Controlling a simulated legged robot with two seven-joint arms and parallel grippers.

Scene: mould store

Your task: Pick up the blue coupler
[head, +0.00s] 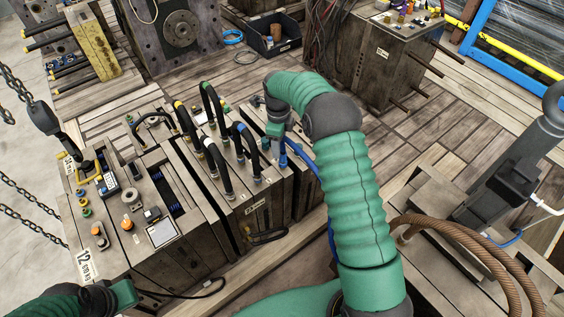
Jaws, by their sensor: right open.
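My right gripper (281,150) points down at the right edge of the middle mould block, below my bent green wrist. It is open. A small blue piece (283,160) shows right at its tip. I cannot tell whether it is the blue coupler or whether it lies between the fingers. To its left, a black looped hose with a blue end fitting (240,127) stands on the block, apart from the gripper. My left gripper (123,295) shows only in part at the bottom left edge, and its fingers cannot be made out.
Several black hose loops (213,105) stand upright on the middle mould block (262,210). A block marked 12 (170,270) stands at the left. Chains (30,205) and a dark hook (45,118) hang at the left. Brown hoses (470,240) arch at the lower right. The wooden planks behind are partly clear.

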